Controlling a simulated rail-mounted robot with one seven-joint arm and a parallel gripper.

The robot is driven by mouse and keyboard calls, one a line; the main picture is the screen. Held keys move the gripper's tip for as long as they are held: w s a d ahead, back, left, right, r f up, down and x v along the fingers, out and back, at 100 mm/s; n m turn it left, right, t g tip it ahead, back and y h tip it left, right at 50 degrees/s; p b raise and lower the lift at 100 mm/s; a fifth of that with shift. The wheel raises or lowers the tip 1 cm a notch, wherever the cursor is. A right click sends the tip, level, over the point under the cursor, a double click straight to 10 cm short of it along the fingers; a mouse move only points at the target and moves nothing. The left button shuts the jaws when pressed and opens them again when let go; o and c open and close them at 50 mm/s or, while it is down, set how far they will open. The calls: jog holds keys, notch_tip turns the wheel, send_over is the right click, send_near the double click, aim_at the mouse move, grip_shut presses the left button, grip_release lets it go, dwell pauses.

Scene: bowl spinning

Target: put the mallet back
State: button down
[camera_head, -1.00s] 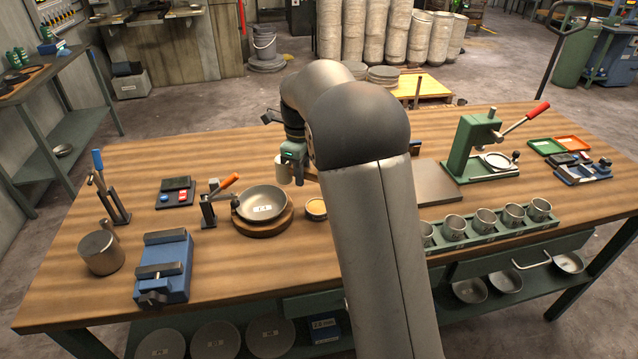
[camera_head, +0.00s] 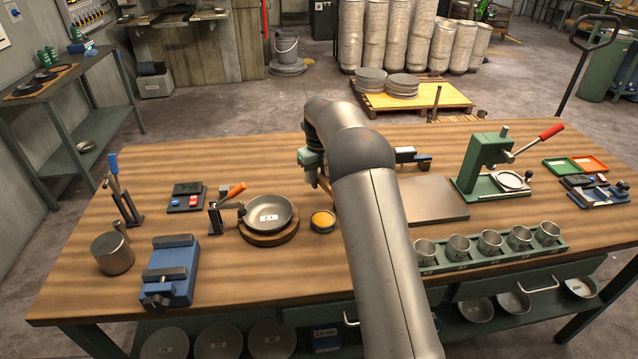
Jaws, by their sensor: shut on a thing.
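My gripper (camera_head: 312,162) is over the back middle of the bench, with its green wrist part showing at the left of my arm. My arm hides most of the fingers. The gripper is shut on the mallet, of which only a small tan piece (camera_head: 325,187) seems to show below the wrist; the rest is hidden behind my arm. I cannot tell whether the mallet touches the bench.
A grey bowl (camera_head: 269,212) sits on a round wooden base beside an orange-handled clamp (camera_head: 228,203). A small amber dish (camera_head: 323,221) is near. A flat metal plate (camera_head: 435,200), a green press (camera_head: 487,167) and a rack of cups (camera_head: 490,257) stand right. The bench's left back is clear.

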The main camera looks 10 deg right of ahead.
jog(key=shift+w+d+f+p, duration=0.25)
jog(key=shift+w+f+p, duration=0.15)
jog(key=shift+w+f, duration=0.75)
jog(key=shift+s+f, duration=0.1)
jog(key=shift+f, duration=1.5)
jog(key=shift+f, duration=0.1)
jog(key=shift+f, duration=0.15)
jog(key=c, duration=1.3)
grip_release()
